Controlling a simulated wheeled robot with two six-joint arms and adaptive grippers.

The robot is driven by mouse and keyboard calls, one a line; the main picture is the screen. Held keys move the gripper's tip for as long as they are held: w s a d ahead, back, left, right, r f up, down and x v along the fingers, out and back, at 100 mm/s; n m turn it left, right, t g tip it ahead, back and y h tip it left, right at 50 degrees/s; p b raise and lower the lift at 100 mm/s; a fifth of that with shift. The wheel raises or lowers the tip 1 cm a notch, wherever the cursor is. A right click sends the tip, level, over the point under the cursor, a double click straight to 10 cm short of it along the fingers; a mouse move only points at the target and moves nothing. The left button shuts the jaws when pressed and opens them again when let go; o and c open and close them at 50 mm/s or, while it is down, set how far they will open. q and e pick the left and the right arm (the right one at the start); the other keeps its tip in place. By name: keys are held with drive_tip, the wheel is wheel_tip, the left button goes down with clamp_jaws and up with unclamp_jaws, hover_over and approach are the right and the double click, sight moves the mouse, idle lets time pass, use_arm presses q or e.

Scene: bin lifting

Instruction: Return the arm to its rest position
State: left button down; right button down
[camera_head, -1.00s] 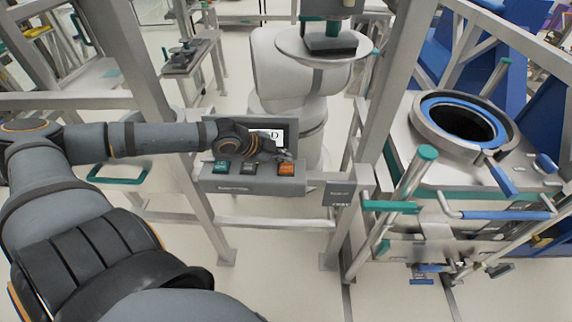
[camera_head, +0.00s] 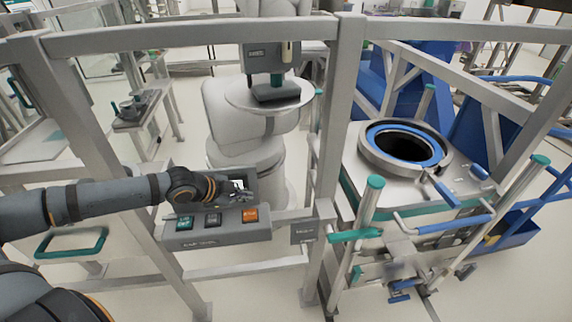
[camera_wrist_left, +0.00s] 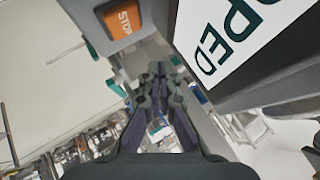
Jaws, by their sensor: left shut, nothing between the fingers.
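My left arm comes in from the left in the head view. Its gripper (camera_head: 240,190) is in front of the control panel (camera_head: 190,236), close to the panel's screen, which it partly covers. In the left wrist view the gripper (camera_wrist_left: 157,70) is shut and empty. The orange STOP button (camera_wrist_left: 123,19) is at the top left there, apart from the fingers, and it also shows in the head view (camera_head: 250,215). The white screen (camera_wrist_left: 228,40) with large letters, partly "OPED", is at the upper right. My right gripper is not in view.
A grey metal frame (camera_head: 340,110) stands around the panel. A white machine with a round plate (camera_head: 240,98) is behind it. A bin with a blue-ringed opening (camera_head: 375,135) stands on the right, with green and blue handles before it. Floor shows below the panel.

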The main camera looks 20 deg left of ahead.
use_arm(q)
drive_tip(key=s+d+f+n+g+y, duration=0.1)
drive_tip(key=s+d+f+n+g, duration=0.2)
drive_tip(key=s, duration=0.4)
drive_tip(key=s+d+f+n+y, duration=0.2)
drive_tip(key=s+f+n, duration=0.3)
drive_tip(key=s+n, duration=0.1)
drive_tip(key=s+d+f+n+g+y, duration=0.1)
drive_tip(key=s+d+f+n+g, duration=0.2)
drive_tip(key=s, duration=0.4)
wheel_tip(320, 180, down, 27)
drive_tip(key=a+n+b, duration=0.1)
drive_tip(key=a+b, duration=0.1)
drive_tip(key=b, duration=0.1)
drive_tip(key=s+a+f+g+b, duration=0.1)
drive_tip(key=s+f+b, duration=0.1)
drive_tip(key=s+f, duration=1.8)
drive_tip(key=shift+s+a+f, duration=0.25)
drive_tip(key=shift+a+f, duration=0.05)
drive_tip(key=shift+f, duration=0.25)
